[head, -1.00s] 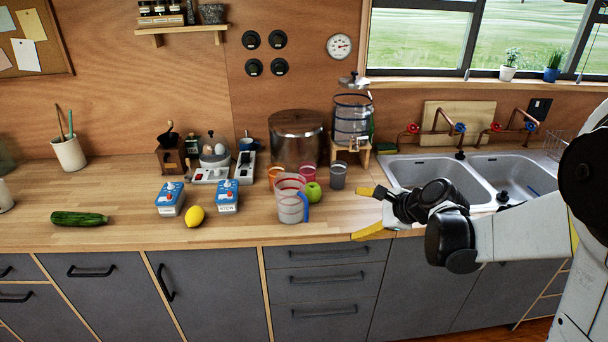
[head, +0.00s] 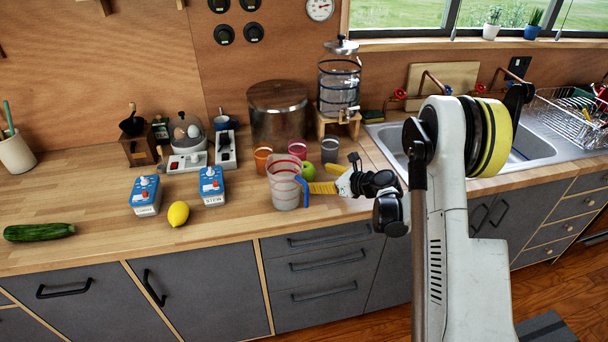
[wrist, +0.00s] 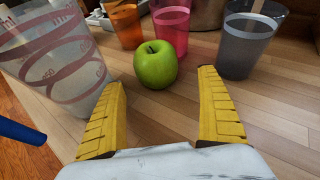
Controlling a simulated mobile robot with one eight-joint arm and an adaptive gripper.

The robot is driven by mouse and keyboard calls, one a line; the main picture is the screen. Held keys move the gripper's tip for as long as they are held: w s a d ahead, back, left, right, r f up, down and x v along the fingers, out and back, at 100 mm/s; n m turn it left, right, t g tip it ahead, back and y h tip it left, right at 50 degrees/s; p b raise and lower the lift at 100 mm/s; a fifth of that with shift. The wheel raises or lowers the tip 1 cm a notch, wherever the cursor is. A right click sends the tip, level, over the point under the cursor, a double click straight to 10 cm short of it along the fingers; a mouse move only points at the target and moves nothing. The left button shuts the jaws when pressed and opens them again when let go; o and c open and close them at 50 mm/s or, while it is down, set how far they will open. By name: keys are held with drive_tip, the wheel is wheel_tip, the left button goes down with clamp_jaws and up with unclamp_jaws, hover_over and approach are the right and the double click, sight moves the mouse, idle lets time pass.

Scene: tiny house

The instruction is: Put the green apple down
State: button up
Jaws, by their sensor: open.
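My gripper (head: 328,178) is low over the counter at the apple's right in the head view. In the wrist view my gripper (wrist: 162,80) is open, its two yellow fingers spread wide. The apple is ahead, around the level of the fingertips, with a visible gap on both sides. Nothing is held. The jug and a finger hide part of the apple in the head view.
The clear measuring jug (head: 284,186) with a blue handle stands close to my left finger. Orange (wrist: 126,25), pink (wrist: 171,27) and grey (wrist: 239,45) cups stand behind the apple. A lemon (head: 178,213) and two blue boxes are further left. The sink (head: 398,140) is right.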

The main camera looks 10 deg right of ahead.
sight(305, 174)
drive_tip(key=x, duration=0.1)
drive_tip(key=b+x, duration=0.1)
drive_tip(key=x, duration=0.3)
drive_tip(key=shift+w+a+r+b, duration=0.1)
drive_tip(key=shift+a+r+b, duration=0.2)
drive_tip(key=shift+b, duration=0.05)
drive_tip(key=shift+r, duration=0.1)
drive_tip(key=c, duration=1.4)
drive_tip(key=shift+c, duration=0.2)
